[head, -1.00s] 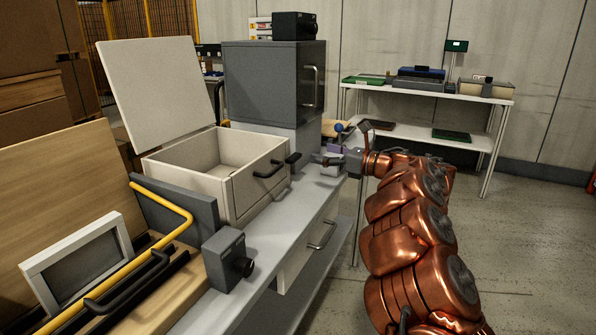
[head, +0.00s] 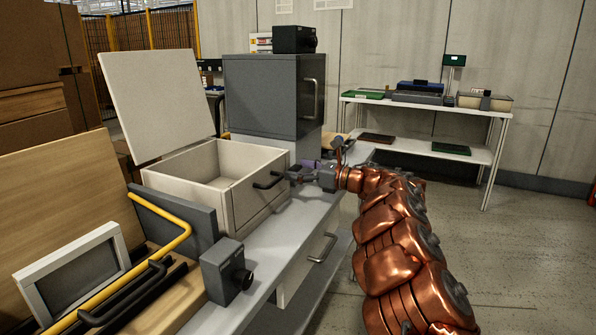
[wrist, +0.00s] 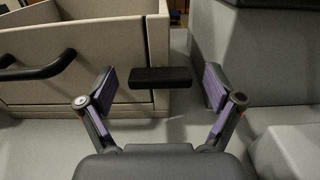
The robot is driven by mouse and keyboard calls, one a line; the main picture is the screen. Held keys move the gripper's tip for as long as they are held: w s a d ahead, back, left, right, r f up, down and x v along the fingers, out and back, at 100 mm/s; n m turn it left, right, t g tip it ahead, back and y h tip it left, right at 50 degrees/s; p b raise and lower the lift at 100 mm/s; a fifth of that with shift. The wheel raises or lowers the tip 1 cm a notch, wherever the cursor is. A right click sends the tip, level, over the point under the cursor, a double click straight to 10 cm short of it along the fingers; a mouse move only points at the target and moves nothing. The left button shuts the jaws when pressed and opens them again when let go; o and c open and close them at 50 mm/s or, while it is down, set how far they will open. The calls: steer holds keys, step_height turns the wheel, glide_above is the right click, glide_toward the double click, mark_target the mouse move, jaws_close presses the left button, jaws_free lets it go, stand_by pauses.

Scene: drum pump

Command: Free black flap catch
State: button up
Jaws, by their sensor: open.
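The black flap catch (wrist: 160,77) is a short dark bar at the right corner of the beige box (wrist: 95,55) in the wrist view. My gripper (head: 303,176) is open, with its purple-lined fingers on either side of the catch. Gaps show between the catch and both fingers, so neither appears to touch it. In the head view my gripper is at the box's front right corner, and the catch is hard to make out there. The box (head: 262,200) has its pale lid (head: 158,103) raised and a black handle (head: 268,180) on its front.
A grey cabinet (head: 262,95) stands behind the box. A grey block with a black knob (head: 228,271), a yellow bar (head: 180,240) and a white frame (head: 75,270) are nearer on the bench. A white shelf table (head: 430,103) stands at the back right. Floor on the right is clear.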

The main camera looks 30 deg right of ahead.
steer(key=c, duration=1.1)
steer(key=shift+c, duration=0.2)
